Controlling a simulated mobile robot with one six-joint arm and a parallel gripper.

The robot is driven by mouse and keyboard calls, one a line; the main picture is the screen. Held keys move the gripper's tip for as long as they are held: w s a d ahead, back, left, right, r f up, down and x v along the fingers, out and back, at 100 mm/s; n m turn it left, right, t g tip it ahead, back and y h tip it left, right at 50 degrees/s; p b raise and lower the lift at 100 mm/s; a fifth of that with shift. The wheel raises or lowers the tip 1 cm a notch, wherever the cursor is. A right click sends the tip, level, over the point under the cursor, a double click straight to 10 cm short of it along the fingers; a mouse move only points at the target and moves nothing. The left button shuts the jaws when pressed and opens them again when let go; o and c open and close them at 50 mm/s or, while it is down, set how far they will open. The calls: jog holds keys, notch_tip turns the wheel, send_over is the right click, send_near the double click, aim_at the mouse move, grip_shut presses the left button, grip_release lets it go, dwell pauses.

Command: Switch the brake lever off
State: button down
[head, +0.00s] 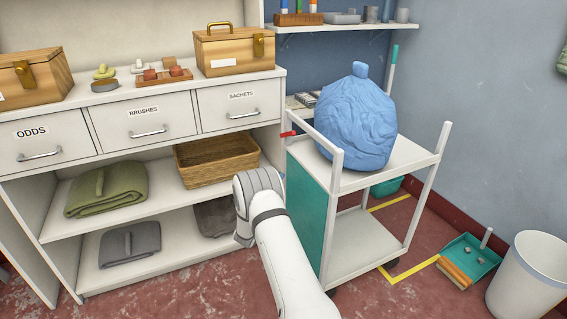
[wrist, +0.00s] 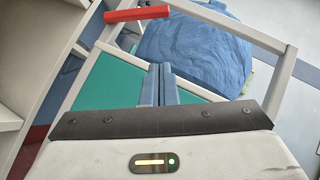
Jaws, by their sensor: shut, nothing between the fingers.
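The brake lever is a small red bar (head: 288,134) at the upper left corner of the white and teal cart (head: 309,205). In the wrist view the red lever (wrist: 136,14) shows large at the upper left, sticking out sideways from the cart's white frame.
A blue tied bag (head: 356,120) sits on the cart's top. A white cabinet (head: 105,163) with drawers and open shelves stands to the left, close to my wrist. A dustpan (head: 470,258) and a white bin (head: 528,275) stand on the floor at right.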

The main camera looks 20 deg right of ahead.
aim_at(287, 134)
jog(key=a+r+b+x, duration=0.1)
jog(key=b+x, duration=0.3)
jog(key=x, duration=0.8)
jog(key=shift+w+a+r, duration=0.4)
jog(key=shift+a, duration=0.05)
jog(key=shift+a, duration=0.1)
